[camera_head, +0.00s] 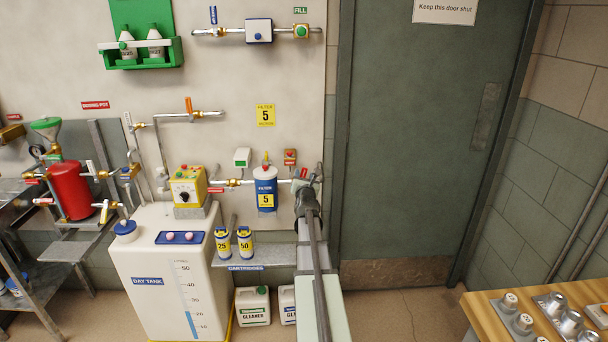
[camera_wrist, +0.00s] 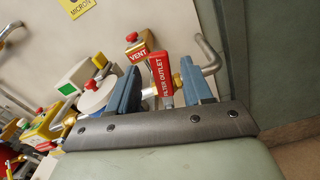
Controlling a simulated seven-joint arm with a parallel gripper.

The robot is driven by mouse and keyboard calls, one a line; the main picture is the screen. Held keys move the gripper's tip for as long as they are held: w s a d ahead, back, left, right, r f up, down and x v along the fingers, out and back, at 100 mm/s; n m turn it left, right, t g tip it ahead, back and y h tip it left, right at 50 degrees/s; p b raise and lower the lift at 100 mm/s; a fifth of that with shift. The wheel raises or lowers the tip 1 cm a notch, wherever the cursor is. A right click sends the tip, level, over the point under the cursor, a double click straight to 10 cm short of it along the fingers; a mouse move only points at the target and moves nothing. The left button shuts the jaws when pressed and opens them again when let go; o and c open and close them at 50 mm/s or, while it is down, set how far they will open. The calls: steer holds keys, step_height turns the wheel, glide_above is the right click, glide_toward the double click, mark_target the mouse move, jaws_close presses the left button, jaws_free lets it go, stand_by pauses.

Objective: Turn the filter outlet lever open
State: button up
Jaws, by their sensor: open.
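In the head view my gripper (camera_head: 309,183) is at the pipe's right end and hides most of the valve. The blue filter housing (camera_head: 265,190) stands left of it.
A red VENT box (camera_wrist: 137,55) is close to my left finger, with the filter's white top (camera_wrist: 98,94) beyond. Left are a yellow pump box (camera_head: 187,190) and the day tank (camera_head: 165,262). Cartridges (camera_head: 245,242) stand on a shelf below. The door (camera_head: 410,140) is right.

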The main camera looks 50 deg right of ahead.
steer(key=v, duration=1)
steer(key=shift+c, duration=0.3)
